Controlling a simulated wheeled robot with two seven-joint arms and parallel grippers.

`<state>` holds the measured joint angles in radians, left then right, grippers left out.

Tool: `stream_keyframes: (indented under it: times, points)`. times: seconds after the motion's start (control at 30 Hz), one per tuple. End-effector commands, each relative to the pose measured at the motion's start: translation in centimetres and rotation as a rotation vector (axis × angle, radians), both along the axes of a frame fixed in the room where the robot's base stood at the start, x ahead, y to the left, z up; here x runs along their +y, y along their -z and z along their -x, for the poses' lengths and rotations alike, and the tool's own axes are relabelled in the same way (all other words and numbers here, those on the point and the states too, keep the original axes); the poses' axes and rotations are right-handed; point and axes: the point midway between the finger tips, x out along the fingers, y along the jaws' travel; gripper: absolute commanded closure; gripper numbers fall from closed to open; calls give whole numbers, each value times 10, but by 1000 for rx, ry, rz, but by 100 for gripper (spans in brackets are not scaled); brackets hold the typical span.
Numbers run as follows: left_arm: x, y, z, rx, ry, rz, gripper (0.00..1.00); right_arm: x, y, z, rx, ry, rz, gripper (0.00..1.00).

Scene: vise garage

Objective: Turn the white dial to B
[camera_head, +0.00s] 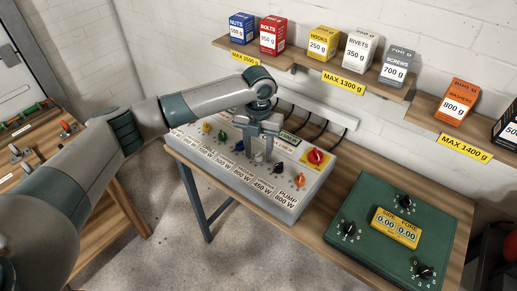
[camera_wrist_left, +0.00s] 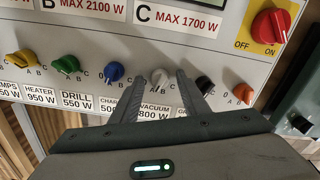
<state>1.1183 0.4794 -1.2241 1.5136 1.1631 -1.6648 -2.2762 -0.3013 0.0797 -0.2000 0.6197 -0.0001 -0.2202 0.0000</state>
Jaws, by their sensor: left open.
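The white dial (camera_wrist_left: 158,78) is on the grey panel above the VACUUM label in the left wrist view. It stands between a blue dial (camera_wrist_left: 114,71) and a black dial (camera_wrist_left: 204,84). My left gripper (camera_wrist_left: 161,80) is open, with one fingertip on each side of the white dial and a gap visible on both sides. I cannot tell which letter the dial points to. In the head view my left gripper (camera_head: 257,149) reaches down over the panel, and the white dial (camera_head: 259,157) shows small beneath it. My right gripper is out of view.
Yellow (camera_wrist_left: 22,60), green (camera_wrist_left: 66,65) and orange (camera_wrist_left: 243,92) dials share the row. A red rotary switch (camera_wrist_left: 270,26) sits at the upper right. A green box (camera_head: 367,206) with black knobs stands right of the panel. Shelves with weight boxes hang behind.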

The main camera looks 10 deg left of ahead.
Motion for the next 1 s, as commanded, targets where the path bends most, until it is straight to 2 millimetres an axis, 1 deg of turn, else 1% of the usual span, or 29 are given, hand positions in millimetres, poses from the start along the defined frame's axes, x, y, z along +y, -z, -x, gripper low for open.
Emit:
stream_keyframes:
  times: [0.2,0.27,0.3,0.37,0.4,0.77,1.0]
  points:
    - [0,0,0,0,0,0,59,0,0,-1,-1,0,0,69]
    - [0,0,0,0,0,0,73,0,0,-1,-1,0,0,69]
    - [0,0,0,0,0,0,82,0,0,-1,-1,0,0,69]
    - [0,0,0,0,0,0,97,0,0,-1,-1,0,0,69]
    - [0,0,0,0,0,0,100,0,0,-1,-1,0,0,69]
    - [0,-2,0,1,-37,1,100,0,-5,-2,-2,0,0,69]
    - [-1,-3,0,1,-150,1,100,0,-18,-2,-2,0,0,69]
